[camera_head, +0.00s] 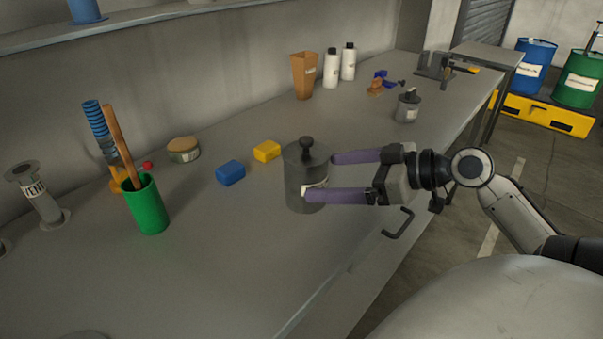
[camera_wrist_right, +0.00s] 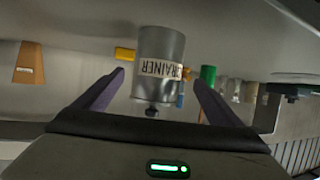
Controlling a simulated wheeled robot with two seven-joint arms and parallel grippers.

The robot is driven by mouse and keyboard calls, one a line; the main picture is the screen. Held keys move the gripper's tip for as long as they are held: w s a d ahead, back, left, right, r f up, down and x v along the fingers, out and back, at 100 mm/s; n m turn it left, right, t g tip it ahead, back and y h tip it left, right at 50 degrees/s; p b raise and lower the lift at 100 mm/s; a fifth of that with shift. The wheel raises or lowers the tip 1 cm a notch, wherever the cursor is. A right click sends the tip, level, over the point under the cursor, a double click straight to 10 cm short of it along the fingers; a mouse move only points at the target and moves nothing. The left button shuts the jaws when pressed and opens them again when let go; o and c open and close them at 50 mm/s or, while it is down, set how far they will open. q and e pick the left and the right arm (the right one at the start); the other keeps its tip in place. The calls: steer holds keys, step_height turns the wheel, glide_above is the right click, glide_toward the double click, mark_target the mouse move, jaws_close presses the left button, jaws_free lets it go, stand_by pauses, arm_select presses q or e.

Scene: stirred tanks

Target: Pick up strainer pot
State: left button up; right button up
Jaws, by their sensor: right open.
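The strainer pot (camera_head: 293,182) is a dark grey metal cylinder with a lid and round black knob, upright on the bench. In the right wrist view the strainer pot (camera_wrist_right: 158,50) appears upside down, its white label partly readable, between the fingers. My right gripper (camera_head: 319,177) comes from the right with two purple fingers, open and level. The near finger overlaps the pot's front; the far finger's tip is by its right edge. In the right wrist view my right gripper (camera_wrist_right: 158,80) has gaps on both sides of the pot. Whether the fingers touch it I cannot tell. My left gripper is not in view.
A blue block (camera_head: 230,173) and a yellow block (camera_head: 267,151) lie left of the pot. A green cup (camera_head: 149,208) with tools stands further left. A grey canister (camera_head: 407,108) stands behind the gripper. The bench's front edge and a handle (camera_head: 398,224) are near the arm.

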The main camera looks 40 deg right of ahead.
mark_target(307, 174)
steer(key=shift+p+x, duration=0.3)
steer(key=shift+x, duration=3)
steer(key=shift+w+d+r, duration=0.1)
steer(key=shift+d+r, duration=0.1)
steer(key=c, duration=1.2)
